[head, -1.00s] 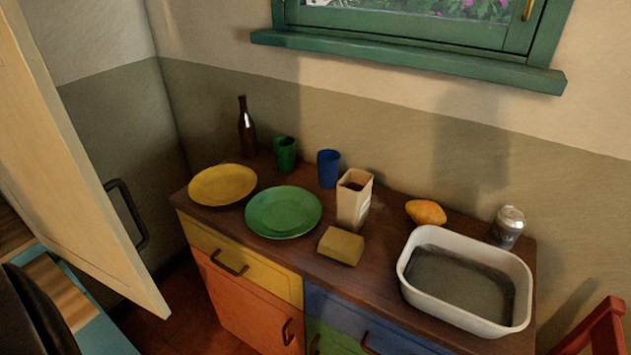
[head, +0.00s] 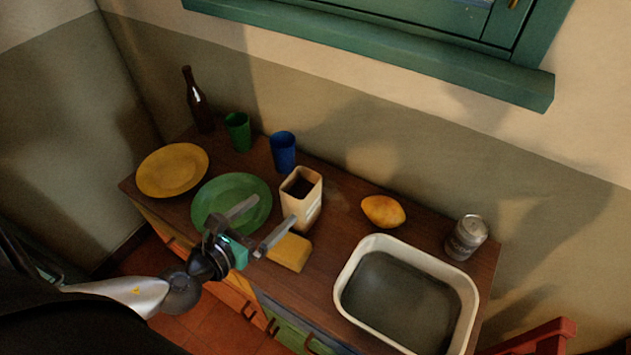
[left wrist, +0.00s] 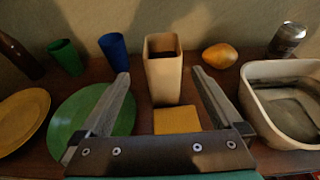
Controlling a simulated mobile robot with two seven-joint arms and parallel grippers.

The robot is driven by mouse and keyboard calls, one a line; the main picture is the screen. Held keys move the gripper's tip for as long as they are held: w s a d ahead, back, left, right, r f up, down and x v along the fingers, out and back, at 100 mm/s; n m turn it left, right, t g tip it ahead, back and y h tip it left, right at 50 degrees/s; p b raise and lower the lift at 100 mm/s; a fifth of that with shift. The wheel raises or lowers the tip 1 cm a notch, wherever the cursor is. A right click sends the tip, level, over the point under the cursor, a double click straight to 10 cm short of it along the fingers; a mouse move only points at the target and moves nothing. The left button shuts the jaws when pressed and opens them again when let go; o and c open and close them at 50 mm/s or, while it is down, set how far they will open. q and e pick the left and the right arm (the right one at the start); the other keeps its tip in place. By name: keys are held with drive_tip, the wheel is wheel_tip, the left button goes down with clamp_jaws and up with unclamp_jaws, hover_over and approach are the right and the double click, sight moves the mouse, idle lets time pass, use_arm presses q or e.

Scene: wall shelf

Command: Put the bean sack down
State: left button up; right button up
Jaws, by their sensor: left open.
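A cream, open-topped, box-shaped bag with dark contents (head: 300,203), which I take to be the bean sack, stands upright on the wooden cabinet top (head: 330,238). It shows in the left wrist view (left wrist: 164,78) straight ahead. My left gripper (head: 273,211) is open and empty in front of the sack, above the cabinet's front part. In the left wrist view its fingers (left wrist: 161,76) point at the sack, one appearing on each side of it. I cannot tell whether they touch it; the sack's low front is partly hidden. My right gripper is not in view.
A yellow block (head: 289,252) lies in front of the sack. A green plate (head: 215,200) and yellow plate (head: 172,170) lie left. Behind are a blue cup (head: 283,152), green cup (head: 238,131) and bottle (head: 198,105). Right are a mango-like fruit (head: 383,211), white tub (head: 352,258) and can (head: 466,238).

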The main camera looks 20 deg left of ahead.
use_arm(q)
drive_tip(key=b, duration=0.1)
approach(311, 178)
drive_tip(key=x, duration=0.3)
drive_tip(key=shift+a, duration=0.15)
drive_tip(key=shift+w+f, duration=0.2)
drive_tip(key=shift+w, duration=0.2)
drive_tip(key=shift+b+x, duration=0.95)
drive_tip(key=shift+x, duration=0.95)
drive_tip(key=shift+w+d+f, duration=0.3)
drive_tip(key=shift+w+f, duration=0.05)
drive_tip(key=shift+w, duration=0.25)
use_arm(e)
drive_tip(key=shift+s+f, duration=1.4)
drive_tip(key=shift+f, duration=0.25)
use_arm(q)
drive_tip(key=shift+c, duration=0.4)
clamp_jaws()
drive_tip(key=shift+r, duration=0.1)
